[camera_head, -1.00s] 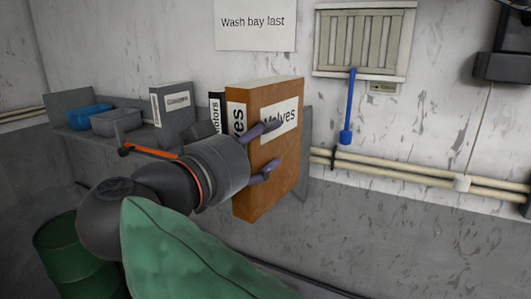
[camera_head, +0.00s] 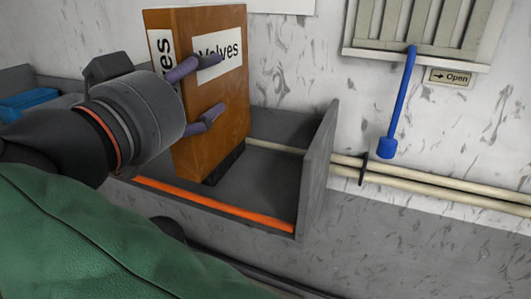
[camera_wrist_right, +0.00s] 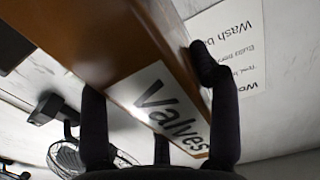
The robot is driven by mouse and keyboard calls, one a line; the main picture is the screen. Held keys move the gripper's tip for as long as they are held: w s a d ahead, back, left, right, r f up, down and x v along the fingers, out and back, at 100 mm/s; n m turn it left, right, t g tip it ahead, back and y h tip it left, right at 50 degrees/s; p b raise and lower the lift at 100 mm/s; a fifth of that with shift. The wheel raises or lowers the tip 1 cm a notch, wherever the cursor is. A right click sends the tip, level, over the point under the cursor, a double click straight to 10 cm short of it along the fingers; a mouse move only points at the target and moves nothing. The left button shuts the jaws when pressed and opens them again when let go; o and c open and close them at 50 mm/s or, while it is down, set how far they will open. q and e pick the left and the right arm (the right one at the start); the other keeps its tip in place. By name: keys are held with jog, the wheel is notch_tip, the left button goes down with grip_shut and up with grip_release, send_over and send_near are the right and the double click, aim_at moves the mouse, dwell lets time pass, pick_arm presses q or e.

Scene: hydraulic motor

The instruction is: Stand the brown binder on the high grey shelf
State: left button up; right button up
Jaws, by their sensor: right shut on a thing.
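The brown binder (camera_head: 222,110), labelled "Valves", is upright over the grey shelf (camera_head: 266,190). Its lower end comes down inside the shelf, behind the orange front edge; I cannot tell whether it touches the floor. My right gripper (camera_head: 216,86) is shut on the binder, with purple-grey fingers across the labelled face. The right wrist view also shows the binder (camera_wrist_right: 80,40) and its "Valves" label between the dark fingers (camera_wrist_right: 160,115). My left gripper is not in view.
The shelf's right end wall (camera_head: 320,165) stands to the right of the binder, with bare floor between. A blue bin (camera_head: 25,104) is at the far left. A blue lever (camera_head: 400,105) hangs below a wall vent (camera_head: 425,25). Cream pipes (camera_head: 450,195) run along the wall.

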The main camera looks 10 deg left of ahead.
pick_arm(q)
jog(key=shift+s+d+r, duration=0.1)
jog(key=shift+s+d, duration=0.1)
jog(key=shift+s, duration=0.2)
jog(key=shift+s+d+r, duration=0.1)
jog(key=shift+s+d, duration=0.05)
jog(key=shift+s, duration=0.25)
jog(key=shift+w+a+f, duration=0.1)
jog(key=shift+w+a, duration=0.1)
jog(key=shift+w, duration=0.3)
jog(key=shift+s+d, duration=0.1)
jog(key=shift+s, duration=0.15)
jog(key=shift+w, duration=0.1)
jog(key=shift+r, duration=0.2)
pick_arm(e)
jog(key=w+d+f, duration=0.7)
jog(key=w+f, duration=0.3)
jog(key=f, duration=0.2)
jog(key=shift+w+d+f, duration=0.15)
jog(key=shift+w+d, duration=0.05)
jog(key=shift+d, duration=0.2)
jog(key=shift+f, duration=0.1)
jog(key=o, duration=1.6)
jog(key=shift+f, duration=0.1)
